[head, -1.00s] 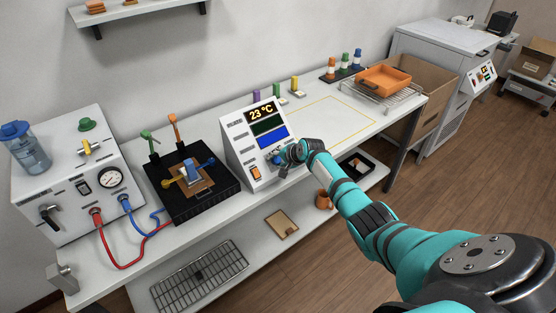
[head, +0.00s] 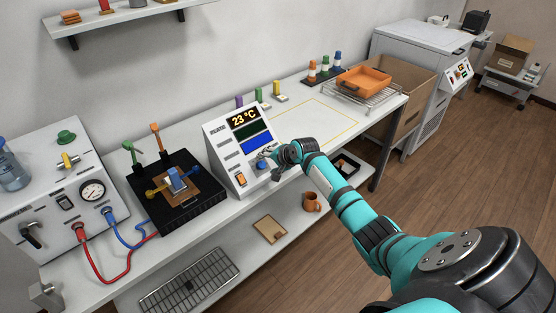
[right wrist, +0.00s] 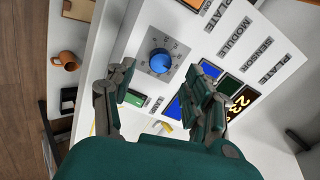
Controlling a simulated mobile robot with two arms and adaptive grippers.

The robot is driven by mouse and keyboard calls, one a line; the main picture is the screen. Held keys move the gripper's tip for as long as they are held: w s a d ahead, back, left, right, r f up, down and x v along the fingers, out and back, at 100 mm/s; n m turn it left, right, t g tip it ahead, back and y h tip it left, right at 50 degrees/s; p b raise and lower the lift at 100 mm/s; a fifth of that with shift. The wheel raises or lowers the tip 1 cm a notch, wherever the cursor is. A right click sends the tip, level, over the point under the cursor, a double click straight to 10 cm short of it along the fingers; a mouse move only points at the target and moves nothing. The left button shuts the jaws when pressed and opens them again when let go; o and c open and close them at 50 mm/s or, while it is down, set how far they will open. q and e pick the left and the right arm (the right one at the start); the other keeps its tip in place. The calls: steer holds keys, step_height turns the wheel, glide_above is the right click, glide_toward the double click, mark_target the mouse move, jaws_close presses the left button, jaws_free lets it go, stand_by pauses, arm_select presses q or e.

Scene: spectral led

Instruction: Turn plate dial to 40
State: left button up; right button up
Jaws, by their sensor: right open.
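The controller box (head: 222,143) stands on the bench with a sloped white front and a display reading 23 °C. Its blue plate dial (right wrist: 160,61) sits on a grey scale, and it also shows in the head view (head: 262,165). In the head view the right gripper (head: 270,163) is at the box's lower right front. My left gripper is not in view.
An orange rocker switch (head: 240,180) is on the box's lower front. A black hotplate unit (head: 185,215) with clamps stands to the left, beside a white unit (head: 45,215) with hoses. An orange tray (head: 363,80) is on a rack at right. The marked bench area (head: 318,118) is clear.

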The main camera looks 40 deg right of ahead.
steer(key=v, duration=0.7)
steer(key=shift+s, duration=0.1)
stand_by(1.9)
